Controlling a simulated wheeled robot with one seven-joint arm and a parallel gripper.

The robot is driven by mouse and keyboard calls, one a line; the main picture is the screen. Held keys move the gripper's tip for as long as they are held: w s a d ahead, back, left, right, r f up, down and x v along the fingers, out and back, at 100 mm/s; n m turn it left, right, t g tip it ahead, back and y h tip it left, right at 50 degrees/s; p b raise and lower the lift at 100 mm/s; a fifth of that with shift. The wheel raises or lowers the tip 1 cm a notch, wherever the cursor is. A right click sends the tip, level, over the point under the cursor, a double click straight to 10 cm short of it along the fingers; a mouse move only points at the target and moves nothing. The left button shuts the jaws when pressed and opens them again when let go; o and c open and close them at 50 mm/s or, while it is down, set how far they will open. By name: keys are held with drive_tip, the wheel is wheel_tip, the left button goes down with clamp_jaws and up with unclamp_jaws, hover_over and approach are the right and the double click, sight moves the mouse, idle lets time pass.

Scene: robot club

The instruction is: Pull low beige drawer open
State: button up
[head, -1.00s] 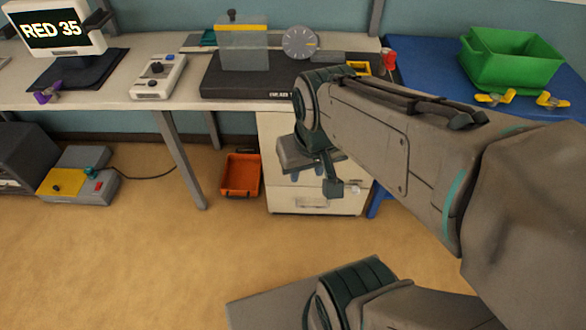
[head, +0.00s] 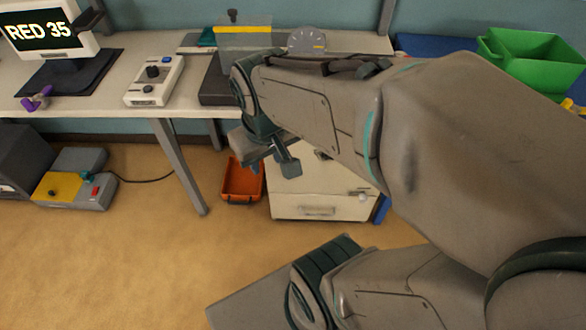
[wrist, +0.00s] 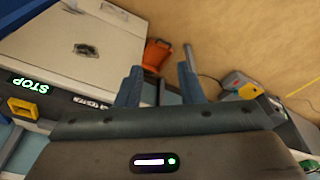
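The beige drawer cabinet (head: 335,185) stands on the floor under the bench. Its low drawer (head: 350,208) looks closed, with a pale handle (head: 317,210) near the bottom. My arm hides much of the cabinet's upper part.
An orange bin (head: 241,182) stands on the floor just left of the cabinet. A bench leg (head: 180,168) and a grey-yellow box (head: 72,185) with a cable are farther left. The bench top (head: 112,98) overhangs.

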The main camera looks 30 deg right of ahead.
sight(320, 214)
drive_tip(key=w+d+f+n+g+h+b, duration=0.2)
drive_tip(key=w+d+f+n+h+b, duration=0.35)
drive_tip(key=f, duration=0.85)
drive_tip(key=w+d+f+n+g+h+b, duration=0.25)
drive_tip(key=f+n+b, duration=0.5)
drive_tip(key=f, duration=0.65)
drive_tip(key=w+d+f+n+g+h+b, duration=0.25)
drive_tip(key=w+d+f+n+b, duration=0.35)
drive_tip(key=f, duration=0.8)
drive_tip(key=d+f+n+t+h+b, duration=0.1)
drive_tip(key=f+n+t+h+b, duration=0.15)
drive_tip(key=f+n+b, duration=0.65)
drive_tip(key=w+d+f+n+t+h+b, duration=0.1)
drive_tip(key=d+f+n+t, duration=0.3)
drive_tip(key=f, duration=1.2)
drive_tip(key=a+f+n+t+h+b, duration=0.15)
drive_tip(key=f+n+b, duration=0.35)
drive_tip(key=f+n, duration=0.5)
drive_tip(key=w+d+f+b, duration=0.1)
drive_tip(key=d, duration=0.3)
drive_tip(key=w+d+f+m+b, duration=0.1)
drive_tip(key=d, duration=0.3)
drive_tip(key=w+d+f+m+b, duration=0.1)
drive_tip(key=d, duration=0.3)
drive_tip(key=shift+d+f, duration=0.35)
drive_tip(key=shift+f, duration=0.05)
clamp_jaws()
